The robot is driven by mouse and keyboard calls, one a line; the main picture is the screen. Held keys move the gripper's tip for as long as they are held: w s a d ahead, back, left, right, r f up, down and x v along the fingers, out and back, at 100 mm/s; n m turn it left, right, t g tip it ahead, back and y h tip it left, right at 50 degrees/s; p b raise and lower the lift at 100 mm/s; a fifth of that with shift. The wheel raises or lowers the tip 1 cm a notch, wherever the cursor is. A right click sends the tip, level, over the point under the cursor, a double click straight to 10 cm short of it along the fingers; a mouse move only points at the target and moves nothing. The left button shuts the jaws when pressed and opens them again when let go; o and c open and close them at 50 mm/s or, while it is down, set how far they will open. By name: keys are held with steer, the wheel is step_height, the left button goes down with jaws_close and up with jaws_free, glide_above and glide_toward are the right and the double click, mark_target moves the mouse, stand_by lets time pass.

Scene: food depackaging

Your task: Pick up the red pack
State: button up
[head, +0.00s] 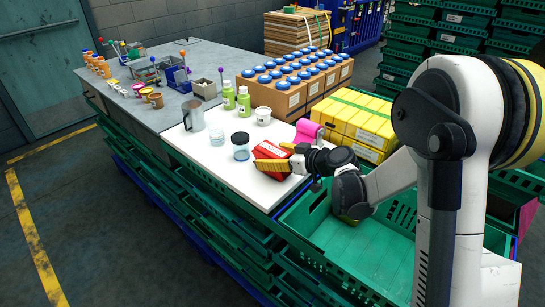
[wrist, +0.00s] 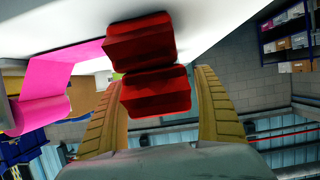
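The red pack (head: 269,151) lies on the white tabletop near its right edge, partly hidden by my gripper in the head view. In the wrist view the red pack (wrist: 155,92) appears as two red blocks, one against the other; I cannot tell whether they are one piece. My gripper (head: 270,156) is low over the table, its yellow fingers on either side of the pack. In the wrist view my gripper (wrist: 160,77) is open, with a narrow gap between the pack and the right finger. The left finger is close to the pack; contact is unclear.
A dark-lidded jar (head: 240,147) stands just left of the gripper. A pink roll (head: 307,130) lies behind it. Yellow packs (head: 356,117) and boxes with blue-capped bottles (head: 290,97) stand behind. A green crate (head: 345,243) is below the arm.

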mark_target(276, 149)
steer(key=c, duration=1.4)
steer(key=shift+o, duration=0.2)
steer(key=shift+r+p, duration=0.3)
steer(key=shift+r, duration=0.25)
steer(key=r+p, duration=0.1)
steer(key=r, duration=0.1)
steer(key=d+r+p, duration=0.1)
steer(key=r, duration=0.1)
steer(key=w+d+r+p, duration=0.1)
steer(key=d+r+p, duration=0.2)
steer(key=d+r, duration=0.5)
steer(key=s+d+m+t+h, duration=0.2)
steer(key=s+d+m+h, duration=0.1)
steer(key=s, duration=0.4)
steer(key=s+d+m+t+h, duration=0.1)
steer(key=s+d+m+h, duration=0.1)
steer(key=s, duration=0.4)
steer(key=w+a+f+n+g+y, duration=0.2)
steer(key=w+n+y, duration=0.3)
steer(key=w, duration=0.8)
steer(key=shift+w+a+g+p, duration=0.2)
steer(key=shift+g+p, duration=0.1)
steer(key=shift+g, duration=0.2)
